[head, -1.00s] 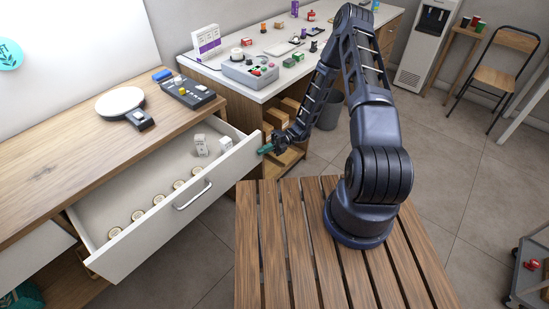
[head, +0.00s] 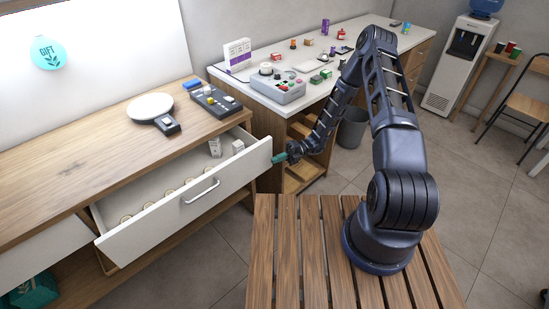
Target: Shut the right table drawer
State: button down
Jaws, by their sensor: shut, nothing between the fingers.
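The right table drawer (head: 172,213) is white with a metal bar handle (head: 201,191) and is pulled partly out of the wooden table (head: 70,170). Inside it, several round tan-topped items (head: 150,205) lie in a row and small white boxes (head: 214,147) stand near the far right end. My gripper (head: 279,158) is shut and empty, with its greenish fingertips at the upper right corner of the drawer front. I cannot tell for certain whether they touch it.
A white counter (head: 330,92) with a grey button box (head: 276,87) and small goods stands behind my arm. A grey bin (head: 352,130) is on the floor beside it. A white paddle-like device (head: 150,107) and a dark keypad device (head: 214,101) lie on the table top.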

jog(key=s+d+v, duration=0.1)
jog(key=s+v, duration=0.1)
jog(key=v, duration=0.8)
jog(key=s+a+m+t+y, duration=0.1)
jog(key=s+a+m+t, duration=0.3)
jog(key=s+a, duration=0.55)
jog(key=s+a+m+t+y, duration=0.2)
jog(key=s+a+t, duration=0.35)
jog(key=s, duration=0.75)
send_near(220, 188)
jog(key=s+a, duration=0.3)
jog(key=shift+w+a+r, duration=0.2)
jog(key=shift+w+a, duration=1.2)
jog(key=shift+w, duration=0.2)
